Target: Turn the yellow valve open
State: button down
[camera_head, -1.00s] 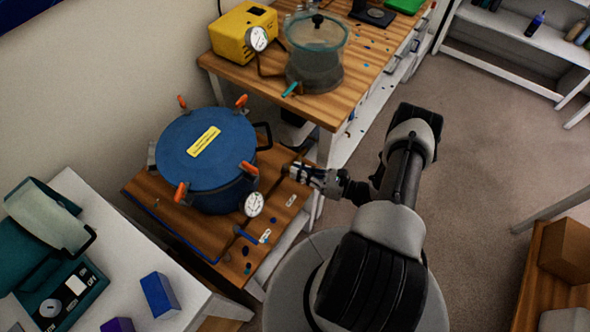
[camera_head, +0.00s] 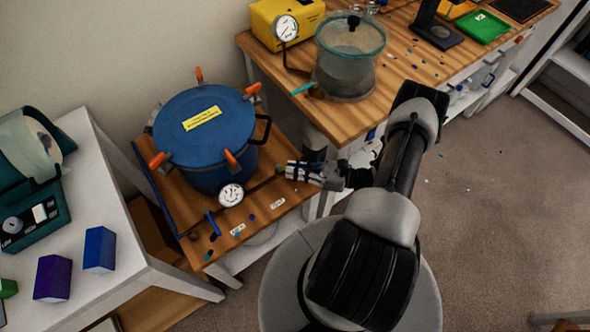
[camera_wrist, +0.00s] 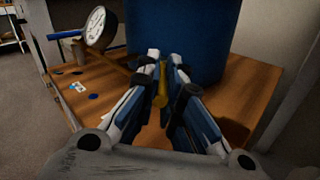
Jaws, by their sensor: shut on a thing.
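The yellow valve (camera_wrist: 160,88) shows in the wrist view as a short yellow lever between my fingers, in front of the blue pot (camera_wrist: 200,35). My gripper (camera_wrist: 167,60) is shut on it. In the head view my gripper (camera_head: 290,170) is at the right side of the blue pressure pot (camera_head: 195,150), low over the wooden stand; the valve is hidden there. A pipe runs from the valve area to a round white gauge (camera_head: 231,194), which also shows in the wrist view (camera_wrist: 96,27). The blue handle (camera_head: 213,223) is beyond the gauge.
The pot's lid has several orange clamps and a black side handle (camera_head: 263,128). White labels (camera_head: 278,204) lie on the stand. A workbench (camera_head: 385,90) behind holds a clear chamber (camera_head: 345,75) and a yellow pump (camera_head: 268,22). A white table (camera_head: 110,205) stands at left.

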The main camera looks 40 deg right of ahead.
jog(key=shift+f, duration=0.15)
jog(key=c, duration=1.9)
grip_release()
jog(key=shift+o, duration=0.9)
jog(key=shift+s+d, duration=0.15)
jog(key=shift+d, duration=0.05)
jog(key=shift+o, duration=0.3)
jog(key=v, duration=1.1)
jog(key=shift+s+d, duration=0.15)
jog(key=shift+d, duration=0.05)
